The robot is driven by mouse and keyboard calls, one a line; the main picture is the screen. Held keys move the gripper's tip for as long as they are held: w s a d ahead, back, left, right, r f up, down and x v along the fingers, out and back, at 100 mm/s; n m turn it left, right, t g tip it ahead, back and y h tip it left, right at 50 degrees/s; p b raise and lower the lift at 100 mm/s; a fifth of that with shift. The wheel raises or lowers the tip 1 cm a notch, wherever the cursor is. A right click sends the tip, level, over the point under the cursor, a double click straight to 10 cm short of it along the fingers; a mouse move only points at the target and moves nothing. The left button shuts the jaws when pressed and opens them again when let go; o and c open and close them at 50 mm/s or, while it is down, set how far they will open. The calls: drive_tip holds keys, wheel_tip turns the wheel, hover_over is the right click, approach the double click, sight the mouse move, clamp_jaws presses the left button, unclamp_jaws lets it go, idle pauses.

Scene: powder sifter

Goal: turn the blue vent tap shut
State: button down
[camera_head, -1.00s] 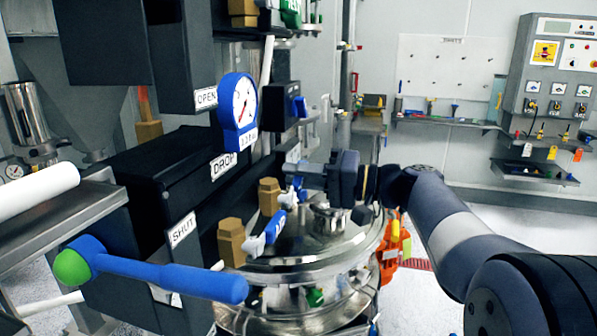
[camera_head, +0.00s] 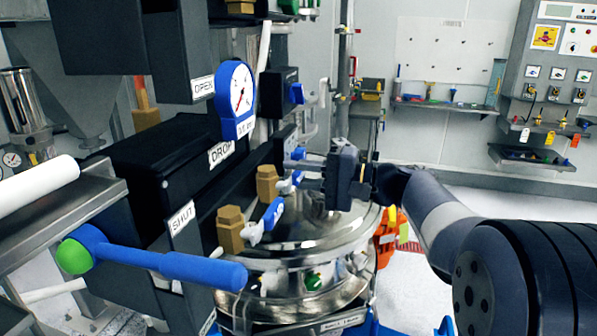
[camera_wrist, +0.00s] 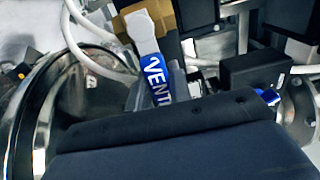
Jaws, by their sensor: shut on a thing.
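The blue vent tap shows in the wrist view as a blue lever (camera_wrist: 152,70) lettered VENT, with a white neck running up to a brass hex body (camera_wrist: 158,14). My gripper (camera_wrist: 157,92) is shut on this lever, with its grey fingers on either side. In the head view my gripper (camera_head: 303,174) reaches in from the right at the farther brass valve (camera_head: 266,185). Its fingers and dark body partly hide the blue lever there. The lever's exact angle is hard to tell.
A second blue-handled tap (camera_head: 272,213) on a brass body stands nearer. The shiny round vessel lid (camera_head: 310,235) lies below my gripper. A long blue lever (camera_head: 190,268), a dial gauge (camera_head: 238,98) and black housings crowd the left. Open floor lies at right.

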drive_tip(key=c, duration=1.3)
unclamp_jaws()
drive_tip(key=shift+d, duration=0.1)
drive_tip(key=b+v, duration=0.1)
drive_tip(key=v, duration=0.9)
drive_tip(key=shift+s+d+b, duration=0.15)
drive_tip(key=shift+d+b, duration=0.2)
drive_tip(key=shift+b, duration=0.05)
drive_tip(key=shift+a, duration=0.1)
drive_tip(key=p+x, duration=0.1)
drive_tip(key=x, duration=0.9)
drive_tip(key=shift+a+p, duration=0.35)
drive_tip(key=shift+p, duration=0.05)
drive_tip(key=shift+d, duration=0.15)
